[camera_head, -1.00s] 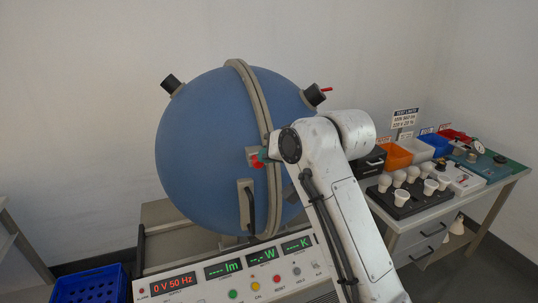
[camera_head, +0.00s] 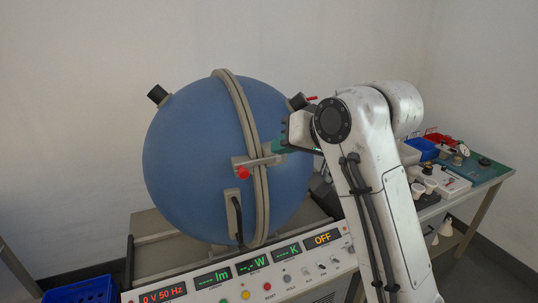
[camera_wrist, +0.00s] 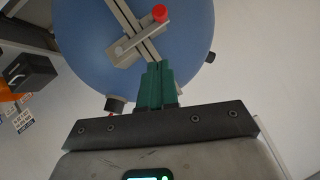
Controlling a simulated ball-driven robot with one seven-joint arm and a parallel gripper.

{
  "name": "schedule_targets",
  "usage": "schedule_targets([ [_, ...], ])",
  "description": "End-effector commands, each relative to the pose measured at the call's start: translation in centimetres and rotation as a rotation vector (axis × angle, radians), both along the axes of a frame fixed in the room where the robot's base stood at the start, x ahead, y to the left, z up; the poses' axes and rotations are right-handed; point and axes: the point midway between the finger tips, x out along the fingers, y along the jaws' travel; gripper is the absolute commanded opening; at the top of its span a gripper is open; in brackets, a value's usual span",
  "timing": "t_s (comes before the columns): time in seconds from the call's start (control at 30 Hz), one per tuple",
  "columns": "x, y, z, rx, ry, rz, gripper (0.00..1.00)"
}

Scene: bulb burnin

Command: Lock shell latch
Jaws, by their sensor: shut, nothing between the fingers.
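The blue sphere shell (camera_head: 195,160) is closed, its two grey flange rims (camera_head: 252,130) together along the seam. The shell latch (camera_head: 262,161) is a grey bar lying across the seam, with a red knob (camera_head: 243,173) at its left end. In the wrist view the latch bar (camera_wrist: 135,39) crosses the rims, with the red knob (camera_wrist: 160,13) at the top. My gripper (camera_head: 276,147) has green fingers, shut and empty, at the right end of the bar. In the wrist view the fingertips (camera_wrist: 158,66) are just below the bar; contact cannot be told.
The control panel (camera_head: 222,283) stands in front, one display reading OFF. The right bench (camera_head: 470,190) holds bins and bulbs, partly hidden by my arm. A blue crate (camera_head: 80,291) is at lower left.

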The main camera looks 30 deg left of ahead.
Motion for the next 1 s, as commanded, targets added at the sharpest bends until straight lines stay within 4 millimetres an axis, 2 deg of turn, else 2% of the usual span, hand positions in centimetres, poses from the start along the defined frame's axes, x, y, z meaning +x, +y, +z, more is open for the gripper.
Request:
schedule_targets([
  [0.1,-0.5,-1.3,0.8,0.002,-0.002,0.000,0.00],
  [0.27,-0.9,-2.1,1.4,0.000,-0.001,0.001,0.00],
  [0.83,-0.9,-2.3,1.4,-0.001,0.001,0.000,0.00],
  [0.93,-0.6,-3.6,-1.1,-0.011,0.020,-0.025,0.00],
  [1.0,-0.4,-5.3,-4.0,-0.022,0.040,-0.055,0.00],
])
